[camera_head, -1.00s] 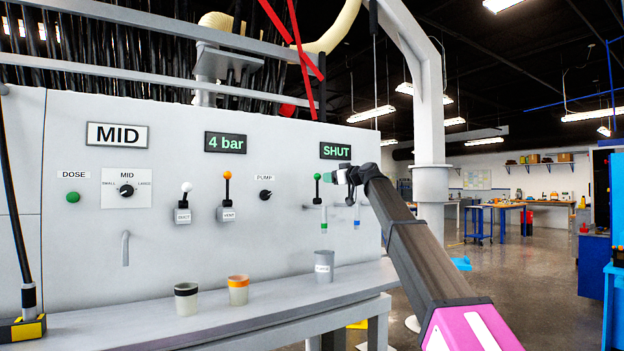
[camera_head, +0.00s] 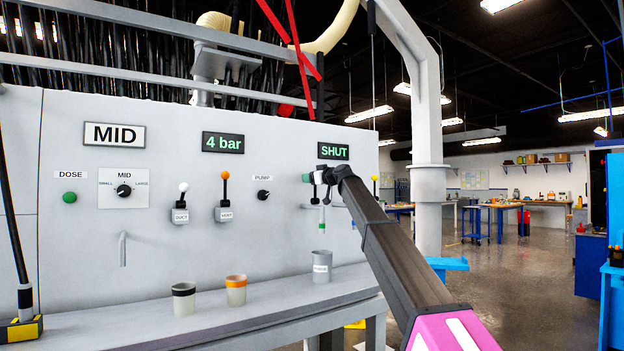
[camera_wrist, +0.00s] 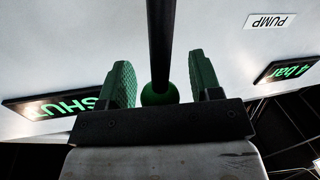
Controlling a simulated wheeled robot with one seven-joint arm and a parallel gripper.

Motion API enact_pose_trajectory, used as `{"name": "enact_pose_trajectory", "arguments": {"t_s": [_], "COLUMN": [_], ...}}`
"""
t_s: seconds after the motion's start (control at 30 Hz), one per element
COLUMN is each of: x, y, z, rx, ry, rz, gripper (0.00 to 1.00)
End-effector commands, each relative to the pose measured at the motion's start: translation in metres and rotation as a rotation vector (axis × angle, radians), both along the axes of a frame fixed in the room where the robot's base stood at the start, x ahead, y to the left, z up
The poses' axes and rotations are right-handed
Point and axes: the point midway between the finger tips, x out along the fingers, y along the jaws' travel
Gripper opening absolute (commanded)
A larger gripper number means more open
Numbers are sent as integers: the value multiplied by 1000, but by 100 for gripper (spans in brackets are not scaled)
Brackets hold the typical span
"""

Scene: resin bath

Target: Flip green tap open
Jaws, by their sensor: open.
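The green tap's lever shows in the wrist view as a black rod (camera_wrist: 160,40) with a green ball knob (camera_wrist: 158,96). My gripper (camera_wrist: 162,82) is open, with one green finger on each side of the lever and a visible gap on both sides. In the head view my gripper (camera_head: 311,178) is at the tap, in front of the panel, and largely hides the lever and knob. The tap's spout with a green band (camera_head: 322,227) hangs below. The display above reads SHUT (camera_head: 333,151) in green.
A grey cup (camera_head: 321,267) stands on the bench below the tap, with two more cups (camera_head: 184,299) (camera_head: 236,290) to the left. Levers with white (camera_head: 184,187) and orange (camera_head: 225,175) knobs and a PUMP dial (camera_head: 263,195) are on the panel left of my gripper. A yellow knob (camera_head: 375,178) shows to the right.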

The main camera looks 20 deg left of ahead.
Motion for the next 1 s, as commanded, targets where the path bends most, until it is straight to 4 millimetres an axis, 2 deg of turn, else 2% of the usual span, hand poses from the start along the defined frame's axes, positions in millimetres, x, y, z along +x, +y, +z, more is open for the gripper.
{"name": "enact_pose_trajectory", "arguments": {"t_s": [0.1,0.13,0.3,1.0], "x": [0,0,0,-9], "y": [0,0,0,-10], "z": [0,0,0,1], "rx": [0,0,0,0], "ry": [0,0,0,0], "rz": [0,0,0,0], "gripper": [58,55,0,0]}}
